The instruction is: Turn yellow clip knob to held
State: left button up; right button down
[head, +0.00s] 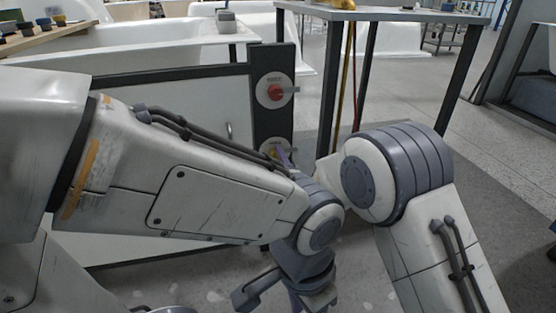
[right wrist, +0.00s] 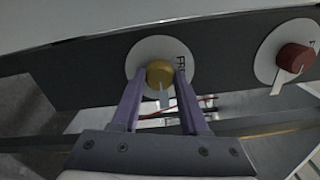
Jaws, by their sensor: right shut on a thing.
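The yellow knob (right wrist: 160,73) sits on a white round dial (right wrist: 146,52) on a dark panel. Its pale pointer points down in the right wrist view, away from the partly visible letters "FR" at the dial's right. My right gripper (right wrist: 169,80) has its two purple fingers on either side of the knob, shut on it. In the head view my right gripper (head: 283,157) covers most of the knob and its lower dial. My left arm crosses the head view, its wrist hanging low at the bottom; its fingers are not clearly seen.
A red knob (head: 275,92) on a second white dial sits above on the same dark post (head: 286,60). A white tub (head: 125,42) stands behind. A grey-topped table (head: 395,13) is at the right, with open floor beyond.

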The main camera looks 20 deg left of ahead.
jog(key=shift+c, duration=2.1)
grip_release()
jog(key=shift+d, duration=0.1)
jog(key=p+v, duration=0.4)
jog(key=v, duration=0.6)
jog(key=shift+s+d, duration=0.2)
